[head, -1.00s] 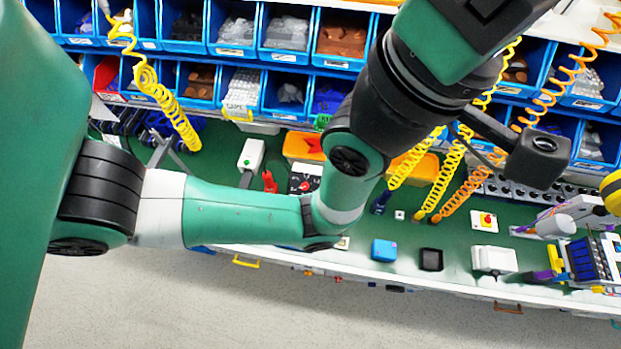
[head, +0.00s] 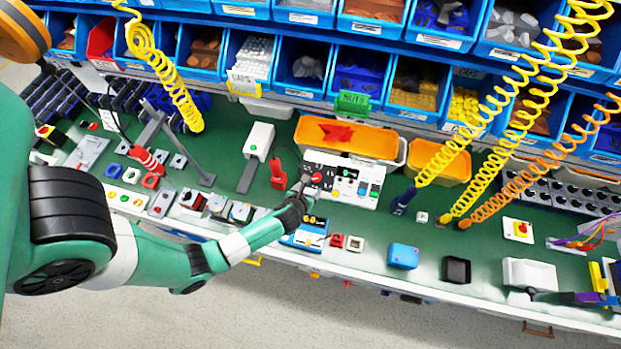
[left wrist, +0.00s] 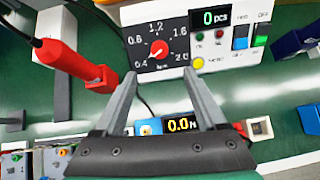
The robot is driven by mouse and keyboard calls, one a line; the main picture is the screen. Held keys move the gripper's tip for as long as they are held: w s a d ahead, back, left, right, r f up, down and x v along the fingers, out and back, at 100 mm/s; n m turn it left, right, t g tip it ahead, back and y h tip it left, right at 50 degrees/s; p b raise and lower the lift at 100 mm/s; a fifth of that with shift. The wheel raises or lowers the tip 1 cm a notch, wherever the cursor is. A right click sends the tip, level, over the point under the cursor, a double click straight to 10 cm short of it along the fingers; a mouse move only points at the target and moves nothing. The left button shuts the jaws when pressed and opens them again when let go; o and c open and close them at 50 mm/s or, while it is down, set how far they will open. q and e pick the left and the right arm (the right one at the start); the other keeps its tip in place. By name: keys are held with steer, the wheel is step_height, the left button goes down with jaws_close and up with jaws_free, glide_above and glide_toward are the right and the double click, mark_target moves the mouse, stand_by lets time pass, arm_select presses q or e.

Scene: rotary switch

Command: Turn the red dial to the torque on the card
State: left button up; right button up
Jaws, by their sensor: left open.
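The red dial (head: 317,178) is a small knob on a black scale plate of a white panel (head: 345,167). In the left wrist view the red dial (left wrist: 158,49) is ringed by numbers from 0.4 to 2.0. Its pale pointer mark seems to face lower left, near 0.4. My left gripper (head: 302,186) is close in front of the panel. In the left wrist view the fingers of my left gripper (left wrist: 159,73) are apart and empty, with their tips just below the dial. A display (left wrist: 182,124) reads 0.0. I cannot make out the card. My right gripper is out of view.
An orange bin (head: 347,138) is behind the panel. Coiled yellow cables (head: 520,90) hang to the right. A blue box (head: 403,255) lies near the bench front.

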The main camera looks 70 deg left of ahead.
mark_target(316, 178)
arm_select(q)
steer(key=b+x, duration=0.5)
steer(key=x, duration=0.6)
steer(key=shift+d, duration=0.1)
steer(key=shift+w+a+f, duration=0.25)
steer(key=shift+a+f, duration=0.05)
steer(key=shift+a, duration=0.05)
jaws_close()
